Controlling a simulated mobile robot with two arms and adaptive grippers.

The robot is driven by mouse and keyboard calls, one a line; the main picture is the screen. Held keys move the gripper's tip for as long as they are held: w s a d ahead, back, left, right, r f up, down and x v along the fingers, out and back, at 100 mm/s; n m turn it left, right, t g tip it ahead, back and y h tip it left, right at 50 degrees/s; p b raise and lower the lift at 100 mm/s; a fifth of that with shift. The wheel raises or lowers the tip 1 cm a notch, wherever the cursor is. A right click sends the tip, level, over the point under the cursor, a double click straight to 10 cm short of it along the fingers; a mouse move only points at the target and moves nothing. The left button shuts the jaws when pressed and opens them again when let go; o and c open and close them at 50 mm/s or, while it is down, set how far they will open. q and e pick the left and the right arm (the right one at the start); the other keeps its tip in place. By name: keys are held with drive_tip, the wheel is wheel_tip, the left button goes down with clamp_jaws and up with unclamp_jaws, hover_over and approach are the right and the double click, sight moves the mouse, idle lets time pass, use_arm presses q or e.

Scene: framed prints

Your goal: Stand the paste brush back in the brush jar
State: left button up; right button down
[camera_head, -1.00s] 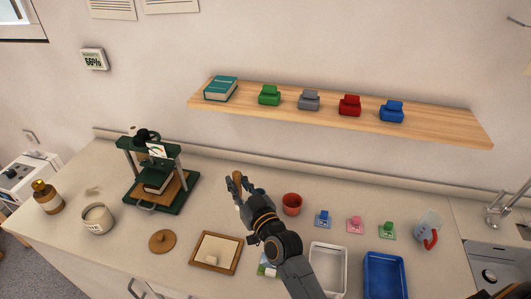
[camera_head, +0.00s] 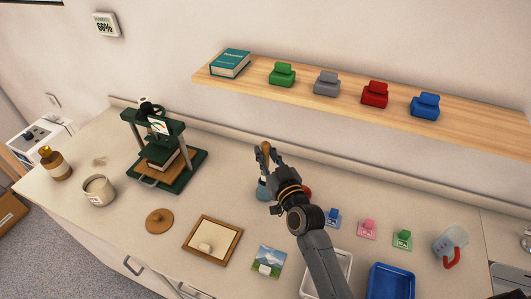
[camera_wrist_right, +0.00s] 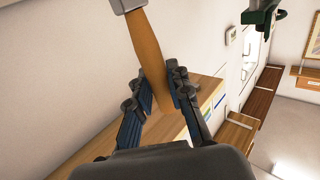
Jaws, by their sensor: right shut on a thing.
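The paste brush has a wooden handle (camera_head: 265,149), held roughly upright. My right gripper (camera_head: 268,158) is shut on it. In the right wrist view the gripper (camera_wrist_right: 161,98) clasps the lower end of the handle (camera_wrist_right: 148,50), with a grey metal part (camera_wrist_right: 128,4) at the top edge. A small blue-grey jar (camera_head: 262,190) stands on the counter below the gripper, partly hidden; it appears to be the brush jar. I cannot tell whether the brush's lower end is inside it or above it. My left gripper is not in view.
A red pot (camera_head: 307,191) stands just right of the jar, mostly behind my wrist. A green press (camera_head: 163,160) stands to the left. A wooden frame (camera_head: 213,239), a picture card (camera_head: 268,262) and trays are nearer. A wooden shelf (camera_head: 340,100) runs above.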

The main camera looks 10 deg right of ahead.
wheel_tip(320, 180, down, 2)
drive_tip(key=shift+f+b, duration=0.25)
drive_tip(key=shift+b, duration=0.5)
drive_tip(key=shift+a+f, duration=0.1)
drive_tip(key=shift+f, duration=0.2)
drive_tip(key=shift+f+b, duration=0.9)
drive_tip(key=shift+f, duration=0.2)
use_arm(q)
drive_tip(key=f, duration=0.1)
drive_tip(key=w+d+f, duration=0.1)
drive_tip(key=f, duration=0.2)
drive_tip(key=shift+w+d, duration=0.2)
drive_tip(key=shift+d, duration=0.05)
use_arm(e)
drive_tip(key=c, duration=1.2)
unclamp_jaws()
drive_tip(key=shift+o, duration=0.2)
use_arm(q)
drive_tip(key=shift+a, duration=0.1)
